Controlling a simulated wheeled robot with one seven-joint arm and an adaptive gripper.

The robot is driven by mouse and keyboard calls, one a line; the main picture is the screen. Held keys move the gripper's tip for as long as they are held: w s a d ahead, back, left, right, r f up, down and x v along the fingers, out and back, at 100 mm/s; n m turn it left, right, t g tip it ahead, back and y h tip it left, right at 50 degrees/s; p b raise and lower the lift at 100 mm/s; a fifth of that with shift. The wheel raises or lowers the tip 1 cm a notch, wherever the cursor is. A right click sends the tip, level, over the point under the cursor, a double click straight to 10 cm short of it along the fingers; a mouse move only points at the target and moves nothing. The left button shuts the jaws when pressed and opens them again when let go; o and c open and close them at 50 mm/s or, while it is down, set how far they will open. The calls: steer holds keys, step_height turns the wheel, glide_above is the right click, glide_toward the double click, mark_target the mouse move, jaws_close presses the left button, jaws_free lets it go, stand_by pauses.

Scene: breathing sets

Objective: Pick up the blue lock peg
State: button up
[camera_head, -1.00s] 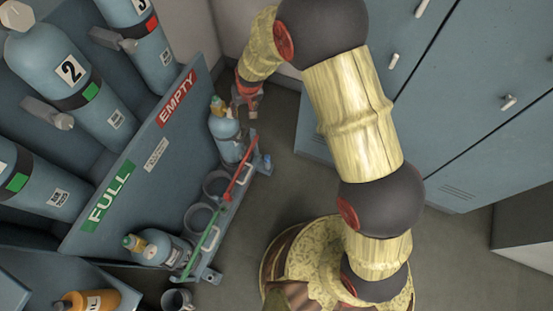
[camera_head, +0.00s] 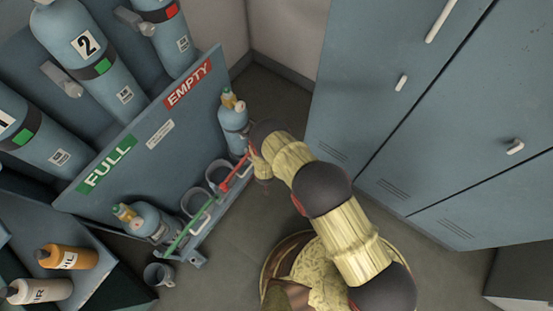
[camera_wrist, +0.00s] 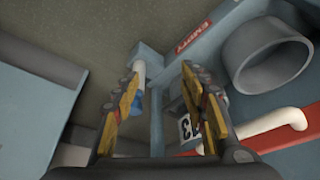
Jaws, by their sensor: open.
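In the wrist view, a small peg with a blue end (camera_wrist: 138,103) and a white shaft shows by the left finger, which partly covers it. It sits below a pale blue bracket block (camera_wrist: 148,55) at the end of the rack. My gripper (camera_wrist: 160,80) is open, with its two yellow-and-black fingers apart and nothing held between them. The peg appears behind or beside the left finger; its exact depth I cannot tell. In the head view my arm hides the peg and most of my gripper at the rack's right end.
The cylinder rack has a red bar (camera_head: 234,177), a green bar (camera_head: 187,228) and empty rings (camera_head: 195,203). Small blue cylinders stand at its far end (camera_head: 233,118) and near end (camera_head: 147,222). Blue lockers (camera_head: 440,110) stand right.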

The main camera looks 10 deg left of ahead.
steer(key=w+f+t+b, duration=0.1)
steer(key=w+t, duration=0.2)
steer(key=w, duration=0.1)
steer(key=w+f+m+t+y+b, duration=0.1)
steer(key=w+f+t, duration=0.1)
steer(key=w+t, duration=0.1)
steer(key=w+d+f+t+b, duration=0.1)
steer(key=w+f+t, duration=0.1)
steer(key=w, duration=0.3)
steer(key=shift+w+d+t, duration=0.1)
steer(key=shift+w+t, duration=0.1)
steer(key=shift+t, duration=0.4)
steer(key=shift+r, duration=0.15)
steer(key=shift+c, duration=0.7)
jaws_close()
